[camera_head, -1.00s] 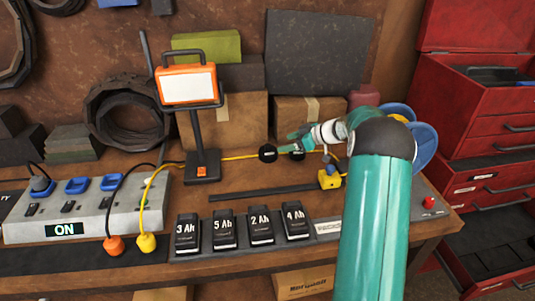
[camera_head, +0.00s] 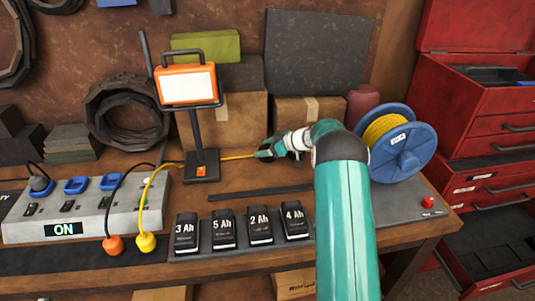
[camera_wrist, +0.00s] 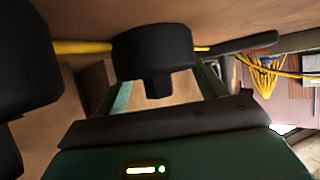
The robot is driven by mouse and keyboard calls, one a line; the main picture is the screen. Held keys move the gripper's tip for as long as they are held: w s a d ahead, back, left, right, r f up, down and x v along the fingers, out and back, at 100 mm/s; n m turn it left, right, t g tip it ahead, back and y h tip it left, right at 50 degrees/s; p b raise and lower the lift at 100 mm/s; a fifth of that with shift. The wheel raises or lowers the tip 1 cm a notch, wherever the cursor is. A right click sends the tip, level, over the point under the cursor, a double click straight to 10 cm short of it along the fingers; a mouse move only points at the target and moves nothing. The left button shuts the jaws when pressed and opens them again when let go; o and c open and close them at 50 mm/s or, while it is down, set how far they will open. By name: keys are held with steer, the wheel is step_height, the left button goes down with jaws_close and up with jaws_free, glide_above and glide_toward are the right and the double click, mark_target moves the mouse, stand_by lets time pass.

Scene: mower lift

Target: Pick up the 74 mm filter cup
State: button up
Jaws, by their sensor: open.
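Two black round cups show in the wrist view: one (camera_wrist: 152,52) in the upper middle, with a small block on its near side, and a larger-looking one (camera_wrist: 28,65) cut off by the left edge. No size mark is readable, so I cannot tell which is the 74 mm filter cup. My gripper (camera_head: 263,153) is low over the back of the bench, to the right of the lamp. Its green fingers are open, one on each side of the middle cup in the wrist view; I cannot tell whether they touch it. In the head view my gripper and arm largely hide the cups.
The orange work lamp (camera_head: 188,86) stands left of my gripper. A yellow cord (camera_head: 238,157) runs behind it. A blue cable reel (camera_head: 405,153) stands at right. Several batteries (camera_head: 223,232) and a power strip (camera_head: 75,213) are in front. Cardboard boxes (camera_head: 232,120) stand behind.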

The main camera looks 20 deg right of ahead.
steer(key=shift+w+a+f, duration=0.25)
steer(key=shift+w, duration=0.05)
steer(key=shift+s, duration=0.1)
steer(key=c, duration=1.3)
jaws_close()
steer(key=shift+f, duration=0.25)
steer(key=shift+d+r, duration=0.1)
steer(key=shift+r, duration=0.3)
step_height(320, 180, up, 3)
steer(key=shift+f, duration=0.2)
steer(key=s+d+r, duration=0.6)
steer(key=s+r, duration=0.4)
steer(key=s, duration=0.2)
steer(key=shift+s, duration=0.2)
